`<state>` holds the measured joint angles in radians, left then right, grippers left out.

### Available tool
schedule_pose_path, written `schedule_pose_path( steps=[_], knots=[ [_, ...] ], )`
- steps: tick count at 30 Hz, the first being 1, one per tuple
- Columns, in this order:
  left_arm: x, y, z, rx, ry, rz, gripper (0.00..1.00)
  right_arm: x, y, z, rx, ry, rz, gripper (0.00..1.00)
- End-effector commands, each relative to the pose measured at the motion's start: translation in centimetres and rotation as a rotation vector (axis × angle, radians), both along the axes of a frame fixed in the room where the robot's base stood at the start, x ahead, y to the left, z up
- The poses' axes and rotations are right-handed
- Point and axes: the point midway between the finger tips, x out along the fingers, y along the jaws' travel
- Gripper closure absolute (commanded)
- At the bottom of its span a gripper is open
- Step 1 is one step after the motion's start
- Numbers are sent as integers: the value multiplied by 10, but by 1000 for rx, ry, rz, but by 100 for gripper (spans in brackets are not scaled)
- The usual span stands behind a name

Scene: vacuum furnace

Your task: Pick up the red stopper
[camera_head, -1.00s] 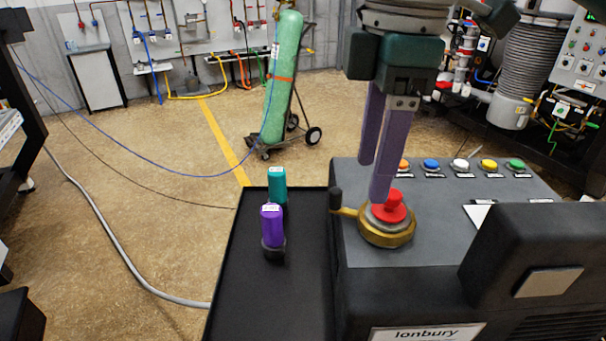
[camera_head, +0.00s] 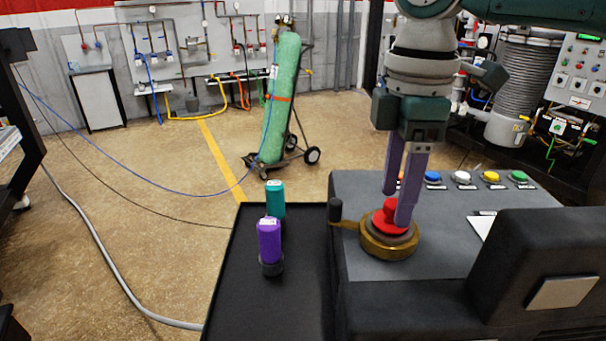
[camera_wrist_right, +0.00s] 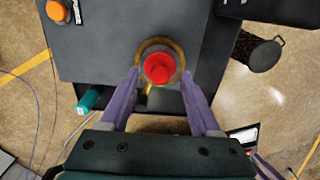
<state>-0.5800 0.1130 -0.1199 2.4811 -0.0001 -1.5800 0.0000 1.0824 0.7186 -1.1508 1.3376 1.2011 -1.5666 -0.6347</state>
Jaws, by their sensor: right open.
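The red stopper (camera_head: 391,215) sits in a round brass fitting (camera_head: 389,246) with a side handle, on top of the grey machine. My right gripper (camera_head: 396,208) is above it, pointing down, with one purple finger in front of the stopper and the other behind it. In the right wrist view the red stopper (camera_wrist_right: 159,68) lies centred between and just beyond the two open fingertips (camera_wrist_right: 160,76). The gripper is open and holds nothing. Whether a finger touches the stopper, I cannot tell.
A black tray (camera_head: 300,300) beside the machine holds a purple bottle (camera_head: 269,240) and a teal bottle (camera_head: 275,197). Coloured buttons (camera_head: 462,178) line the machine's back edge. A dark raised block (camera_head: 545,255) stands at right. A green gas cylinder (camera_head: 281,100) stands on a cart behind.

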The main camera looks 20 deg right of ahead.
Motion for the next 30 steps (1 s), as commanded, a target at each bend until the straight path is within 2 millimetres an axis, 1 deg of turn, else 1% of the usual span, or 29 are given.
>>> schedule_pose_path(
  steps=[1, 4, 10, 27, 30],
  knots=[
    [0, 0, 2, 0, 0, 0, 50, 0, 0, -5, -1, 1, 0, 36],
    [0, 0, 3, 0, 1, -1, 50, 0, 0, -12, 0, -1, 1, 36],
    [0, 1, 2, 6, 1, -3, 50, 0, 0, -13, -1, -2, 1, 36],
    [-1, 3, 2, 10, 2, -7, 50, 0, 0, -13, 0, -2, 1, 100],
    [-1, 3, 2, 10, 2, -7, 50, 0, 0, -13, 0, -2, 1, 100]
  ],
)
